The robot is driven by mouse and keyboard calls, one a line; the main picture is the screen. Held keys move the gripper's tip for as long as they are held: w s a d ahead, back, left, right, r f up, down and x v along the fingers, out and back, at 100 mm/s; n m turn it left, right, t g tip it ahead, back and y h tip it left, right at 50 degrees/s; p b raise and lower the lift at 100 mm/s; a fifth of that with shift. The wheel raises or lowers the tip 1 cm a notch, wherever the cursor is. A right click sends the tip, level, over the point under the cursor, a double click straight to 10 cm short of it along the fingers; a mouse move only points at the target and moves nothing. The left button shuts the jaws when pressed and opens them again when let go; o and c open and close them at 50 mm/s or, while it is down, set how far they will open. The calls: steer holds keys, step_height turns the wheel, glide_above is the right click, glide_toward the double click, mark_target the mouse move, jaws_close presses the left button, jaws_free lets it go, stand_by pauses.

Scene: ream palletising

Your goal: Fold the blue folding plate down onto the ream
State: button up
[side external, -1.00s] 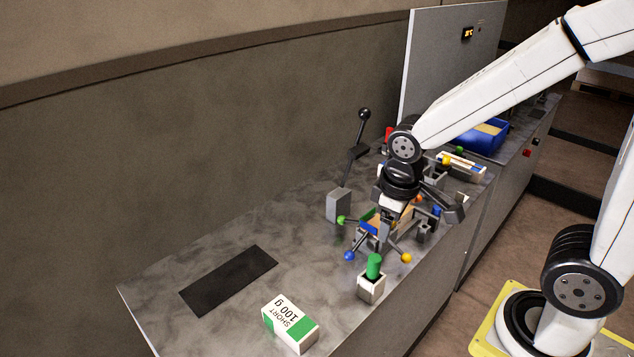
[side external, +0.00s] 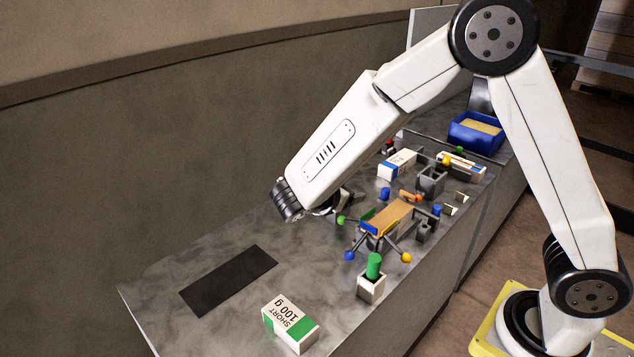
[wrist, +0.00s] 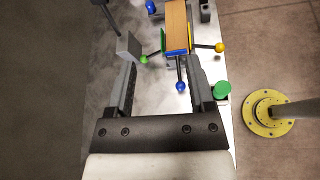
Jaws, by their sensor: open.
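The tan ream (side external: 392,213) lies in a small fixture and also shows in the wrist view (wrist: 176,22). The blue folding plate (side external: 368,229) is at the ream's near end, in the wrist view a blue strip (wrist: 177,52) along that end; it does not lie over the ream's top. Its rod ends in a blue ball knob (side external: 349,255), which also shows in the wrist view (wrist: 180,86). My gripper (wrist: 162,62) is open and empty. In the wrist view the blue knob shows between its fingers. In the side view my arm mostly hides the gripper.
A green ball knob (wrist: 143,59) and a yellow one (wrist: 219,47) stick out beside the fixture. A green-topped post (side external: 373,268) stands near it. A labelled white box (side external: 290,324) and black mat (side external: 229,280) lie in front. A blue bin (side external: 478,134) is behind.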

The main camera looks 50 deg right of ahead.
glide_toward(353, 251)
steer(key=d, duration=0.1)
steer(key=d+f, duration=0.1)
steer(key=shift+w+d+f+n+t, duration=0.1)
steer(key=shift+d+f+n+t, duration=0.05)
steer(key=shift+d+n+t, duration=0.15)
steer(key=shift+x, duration=3.85)
jaws_close()
